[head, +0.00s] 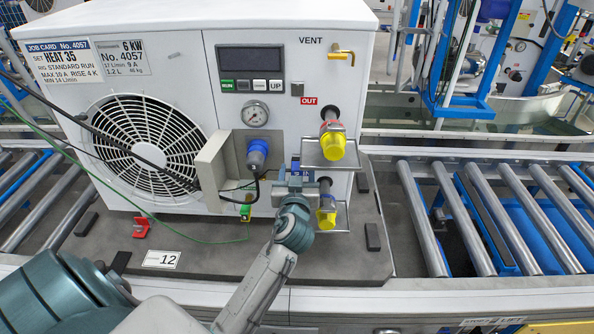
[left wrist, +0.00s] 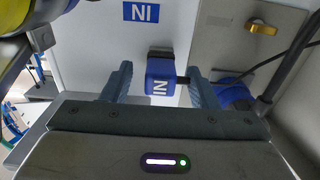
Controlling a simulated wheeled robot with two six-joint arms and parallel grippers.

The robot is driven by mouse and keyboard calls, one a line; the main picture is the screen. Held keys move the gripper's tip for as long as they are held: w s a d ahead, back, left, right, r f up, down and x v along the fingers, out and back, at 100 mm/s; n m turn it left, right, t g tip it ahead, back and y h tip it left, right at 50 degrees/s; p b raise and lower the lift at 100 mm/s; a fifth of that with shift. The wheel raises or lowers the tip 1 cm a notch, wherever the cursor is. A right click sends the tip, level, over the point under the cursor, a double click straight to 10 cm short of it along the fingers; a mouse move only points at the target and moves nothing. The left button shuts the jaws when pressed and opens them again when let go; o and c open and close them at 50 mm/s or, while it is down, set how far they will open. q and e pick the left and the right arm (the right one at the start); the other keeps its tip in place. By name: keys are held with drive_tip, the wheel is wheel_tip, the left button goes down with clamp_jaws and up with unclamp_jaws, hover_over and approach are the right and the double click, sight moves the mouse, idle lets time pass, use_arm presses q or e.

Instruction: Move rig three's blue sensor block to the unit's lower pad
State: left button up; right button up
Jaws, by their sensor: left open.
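The blue sensor block (left wrist: 160,78), with white lettering, shows in the left wrist view against the white face of the unit (head: 190,40). My left gripper (head: 295,178) is at the lower right of the unit's front, between the blue plug (head: 257,152) and the lower yellow-capped port (head: 327,213). It also shows in the left wrist view (left wrist: 158,88), open, with one finger on each side of the block and gaps beside it. In the head view my gripper mostly hides the block. I cannot make out the lower pad for certain. My right gripper is not in view.
The upper yellow-capped port (head: 333,140) and its metal tray stand close to my gripper's right. A grey box (head: 211,165) juts out on its left. A green cable (head: 150,232) and black cables hang across the front. A roller conveyor (head: 490,210) lies right.

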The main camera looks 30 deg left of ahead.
use_arm(q)
drive_tip(key=b+v, duration=0.2)
drive_tip(key=v, duration=0.7)
drive_tip(key=shift+s+d, duration=0.2)
drive_tip(key=shift+s, duration=0.05)
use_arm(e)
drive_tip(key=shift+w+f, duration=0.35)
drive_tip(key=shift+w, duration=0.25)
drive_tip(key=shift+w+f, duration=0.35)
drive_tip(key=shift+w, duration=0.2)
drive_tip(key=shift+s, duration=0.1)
